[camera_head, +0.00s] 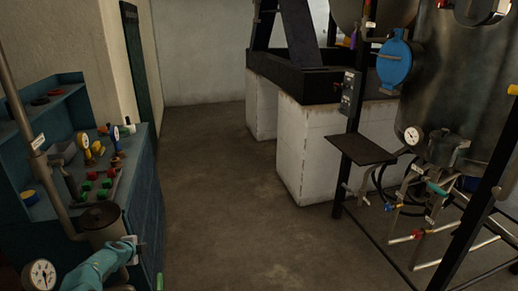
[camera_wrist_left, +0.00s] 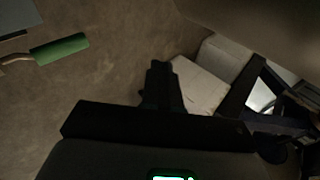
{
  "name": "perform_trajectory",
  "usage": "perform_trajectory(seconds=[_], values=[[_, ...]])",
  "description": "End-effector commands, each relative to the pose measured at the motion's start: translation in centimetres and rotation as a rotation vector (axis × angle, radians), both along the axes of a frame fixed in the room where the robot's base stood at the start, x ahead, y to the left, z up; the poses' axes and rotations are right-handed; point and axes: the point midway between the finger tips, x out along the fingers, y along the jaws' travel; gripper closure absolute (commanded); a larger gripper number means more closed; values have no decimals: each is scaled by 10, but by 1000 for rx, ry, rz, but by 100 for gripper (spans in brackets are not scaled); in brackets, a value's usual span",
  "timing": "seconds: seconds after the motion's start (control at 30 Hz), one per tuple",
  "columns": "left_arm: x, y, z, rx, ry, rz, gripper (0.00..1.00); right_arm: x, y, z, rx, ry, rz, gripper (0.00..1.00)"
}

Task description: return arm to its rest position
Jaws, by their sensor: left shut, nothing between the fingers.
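My left gripper (camera_wrist_left: 160,72) shows as a dark shape in the middle of the left wrist view. Its fingers are together with nothing between them, above the brown floor (camera_wrist_left: 110,70). The gripper does not show clearly in the head view. My right gripper is in neither view.
A blue workbench (camera_head: 145,210) with gauges and coloured fittings stands at the left. White plinths (camera_head: 305,150) carry a dark frame. A metal tank (camera_head: 455,85) with pipes and valves stands at the right. The floor (camera_head: 215,190) between them is clear. A green cylinder (camera_wrist_left: 60,48) shows in the wrist view.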

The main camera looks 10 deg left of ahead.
Motion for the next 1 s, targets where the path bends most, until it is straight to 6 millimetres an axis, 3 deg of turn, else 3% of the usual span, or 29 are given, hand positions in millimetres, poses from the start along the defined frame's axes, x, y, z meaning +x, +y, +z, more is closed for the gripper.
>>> perform_trajectory(seconds=[0.1, 0.17, 0.3, 0.47, 0.6, 0.7, 0.83, 1.0], values=[[21, -25, 17, 6, -24, -42, 100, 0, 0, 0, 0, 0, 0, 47], [37, -52, 29, 2, -35, -86, 100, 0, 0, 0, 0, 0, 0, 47], [43, -153, 10, -196, 12, -141, 100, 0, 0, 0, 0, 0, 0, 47], [10, -274, -20, -543, 120, -91, 100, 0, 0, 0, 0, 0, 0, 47], [-53, -371, -44, -844, 279, 50, 100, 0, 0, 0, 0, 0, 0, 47], [-112, -423, -58, -1013, 410, 216, 100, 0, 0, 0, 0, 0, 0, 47], [-198, -463, -70, -1145, 572, 490, 100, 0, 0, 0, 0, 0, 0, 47], [-309, -475, -79, -1166, 724, 902, 100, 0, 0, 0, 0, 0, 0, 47]])
